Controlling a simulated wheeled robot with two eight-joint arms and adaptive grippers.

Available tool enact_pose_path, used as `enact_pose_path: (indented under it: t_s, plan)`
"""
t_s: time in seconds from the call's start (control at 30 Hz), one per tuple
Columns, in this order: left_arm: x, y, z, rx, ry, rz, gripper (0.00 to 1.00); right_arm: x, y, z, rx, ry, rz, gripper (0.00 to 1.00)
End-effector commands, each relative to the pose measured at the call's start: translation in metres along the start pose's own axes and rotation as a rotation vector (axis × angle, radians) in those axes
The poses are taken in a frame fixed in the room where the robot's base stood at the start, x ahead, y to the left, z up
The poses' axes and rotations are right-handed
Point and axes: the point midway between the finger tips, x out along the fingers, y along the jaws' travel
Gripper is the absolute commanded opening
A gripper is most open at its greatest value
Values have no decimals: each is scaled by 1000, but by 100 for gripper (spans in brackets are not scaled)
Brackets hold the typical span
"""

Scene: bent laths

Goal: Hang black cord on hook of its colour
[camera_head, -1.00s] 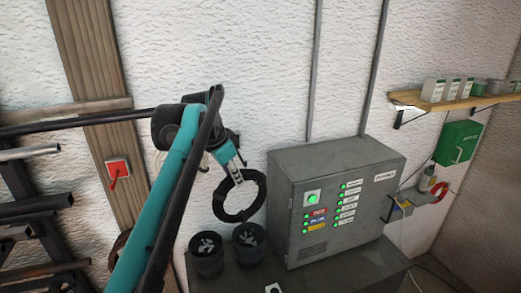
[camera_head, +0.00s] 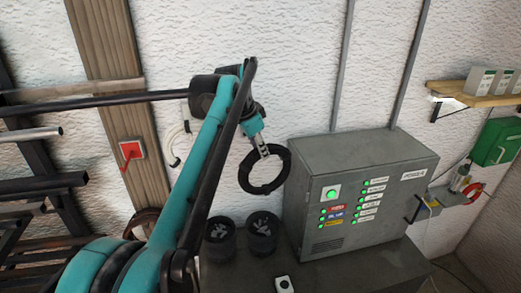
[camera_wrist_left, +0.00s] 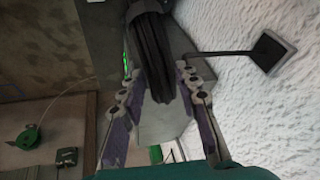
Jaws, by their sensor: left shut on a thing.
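The black cord (camera_head: 245,180) is a round coil hanging upright below my left gripper (camera_head: 264,151). My left gripper is shut on its upper part, in front of the white wall and left of the grey cabinet. In the left wrist view the cord (camera_wrist_left: 155,50) runs between the two fingers. A black hook with a square plate (camera_wrist_left: 271,50) stands out from the white wall there, to the right of the cord. The cord appears apart from it. In the head view I cannot make out this hook clearly. My right gripper is in neither view.
A grey cabinet (camera_head: 312,235) with green lights stands right of the cord. Two dark pots (camera_head: 219,240) stand below it. A red hook (camera_head: 131,151) is on the wooden post. A whitish cord (camera_head: 174,158) hangs on the wall behind my arm. Pipes (camera_head: 40,184) stick out at left.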

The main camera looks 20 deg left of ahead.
Motion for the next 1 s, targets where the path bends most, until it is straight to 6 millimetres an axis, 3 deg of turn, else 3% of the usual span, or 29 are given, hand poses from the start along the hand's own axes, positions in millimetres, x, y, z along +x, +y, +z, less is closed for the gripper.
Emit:
enact_pose_path:
  t_s: [1.0]
  plan:
    - [21, -56, -13, 0, 0, -1, 0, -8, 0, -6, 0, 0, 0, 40]
